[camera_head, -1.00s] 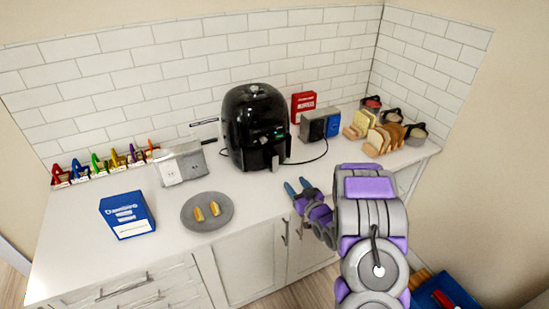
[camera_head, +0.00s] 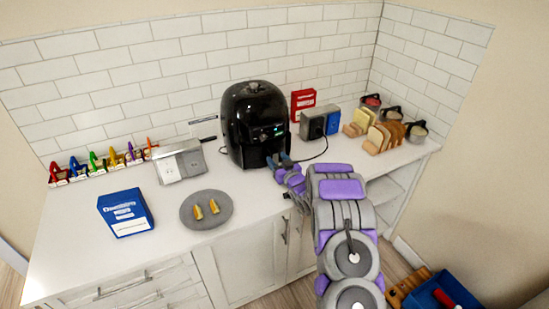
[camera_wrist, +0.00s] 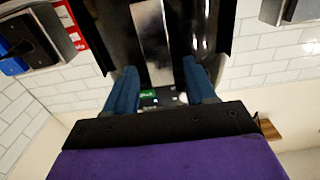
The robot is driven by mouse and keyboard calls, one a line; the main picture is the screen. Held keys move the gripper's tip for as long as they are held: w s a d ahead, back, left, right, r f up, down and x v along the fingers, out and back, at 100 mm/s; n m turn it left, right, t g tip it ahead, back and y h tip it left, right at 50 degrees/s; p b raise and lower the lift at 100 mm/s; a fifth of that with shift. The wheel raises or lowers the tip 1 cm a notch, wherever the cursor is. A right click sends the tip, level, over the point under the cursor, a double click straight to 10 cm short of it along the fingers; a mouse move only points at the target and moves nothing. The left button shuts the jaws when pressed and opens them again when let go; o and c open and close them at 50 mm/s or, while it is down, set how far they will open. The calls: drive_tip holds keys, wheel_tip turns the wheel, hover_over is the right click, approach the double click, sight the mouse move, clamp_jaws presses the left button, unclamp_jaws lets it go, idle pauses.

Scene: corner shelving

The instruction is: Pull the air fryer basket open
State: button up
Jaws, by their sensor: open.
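The black air fryer (camera_head: 254,122) stands upright on the counter against the tiled wall. Its basket front faces me, and the basket looks closed. My gripper (camera_head: 278,160) is at the lower front of the fryer, where it covers most of the handle. In the wrist view, which looks upside down, my open blue fingers (camera_wrist: 162,90) stand on either side of the grey handle (camera_wrist: 152,45), with gaps to both sides. The fryer's small lit panel (camera_wrist: 150,97) shows between the fingers. I cannot tell whether the fingertips touch the fryer.
A grey plate (camera_head: 190,219) with yellow food pieces and a blue box (camera_head: 126,213) are left on the counter. Bread slices (camera_head: 378,138) are further right.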

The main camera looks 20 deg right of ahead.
drive_tip(key=shift+w, duration=1.45)
clamp_jaws()
